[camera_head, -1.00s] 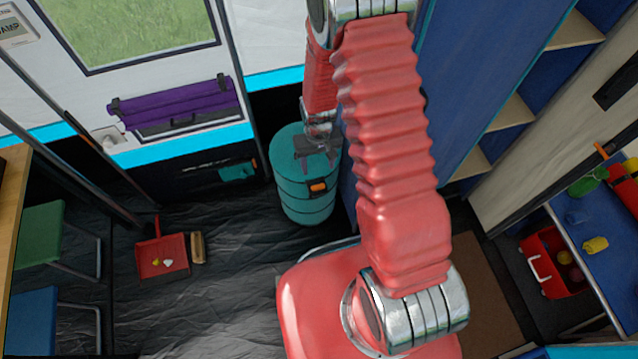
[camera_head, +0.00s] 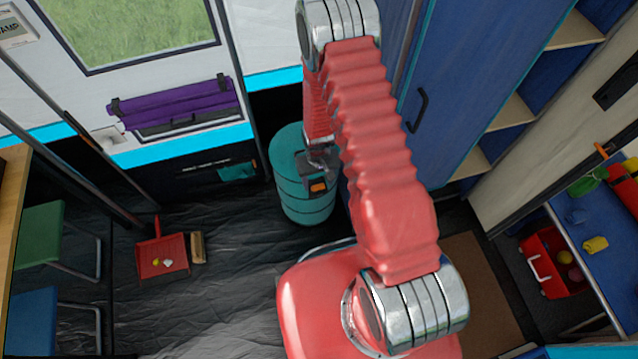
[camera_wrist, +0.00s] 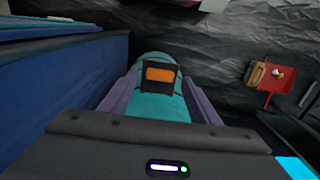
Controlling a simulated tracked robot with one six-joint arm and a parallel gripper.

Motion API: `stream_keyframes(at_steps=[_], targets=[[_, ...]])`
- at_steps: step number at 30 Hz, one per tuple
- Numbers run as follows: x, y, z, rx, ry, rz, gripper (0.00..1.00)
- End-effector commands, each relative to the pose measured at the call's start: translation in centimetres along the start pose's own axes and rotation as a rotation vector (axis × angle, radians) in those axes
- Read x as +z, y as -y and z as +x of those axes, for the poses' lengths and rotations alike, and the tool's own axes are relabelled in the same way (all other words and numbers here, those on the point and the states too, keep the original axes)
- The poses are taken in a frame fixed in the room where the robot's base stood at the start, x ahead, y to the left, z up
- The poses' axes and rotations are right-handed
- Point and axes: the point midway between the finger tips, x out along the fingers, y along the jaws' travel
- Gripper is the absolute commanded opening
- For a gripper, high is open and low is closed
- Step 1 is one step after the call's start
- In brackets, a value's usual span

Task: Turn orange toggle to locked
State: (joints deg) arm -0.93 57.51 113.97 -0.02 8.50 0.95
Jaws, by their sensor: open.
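The orange toggle (camera_head: 318,186) sits in a dark housing on the side of a teal barrel (camera_head: 304,210), which stands on the floor. In the wrist view the toggle (camera_wrist: 159,74) lies wide across its dark housing, between my two fingers and beyond their tips. My gripper (camera_head: 314,178) is open and empty, at the barrel's front by the toggle. It also shows in the wrist view (camera_wrist: 160,88), with one finger on either side of the teal barrel's face. Whether a finger touches the housing I cannot tell.
A blue cabinet (camera_head: 455,80) stands close to the right of the barrel. A red dustpan (camera_head: 163,254) and a brush (camera_head: 197,247) lie on the dark floor to the left. The floor in front of the barrel is clear.

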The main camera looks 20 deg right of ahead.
Motion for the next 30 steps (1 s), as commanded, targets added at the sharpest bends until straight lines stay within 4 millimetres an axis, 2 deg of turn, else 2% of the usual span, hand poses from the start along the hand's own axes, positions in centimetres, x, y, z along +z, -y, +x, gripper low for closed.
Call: stream_keyframes(at_steps=[6, 18, 30], targets=[[0.0, 0.0, 1.8, 0.0, 0.001, 0.0, 0.56], [0.0, 0.0, 2.2, 0.0, 0.0, 0.0, 0.56], [0.0, 0.0, 2.2, 0.0, 0.0, 0.0, 0.27]])
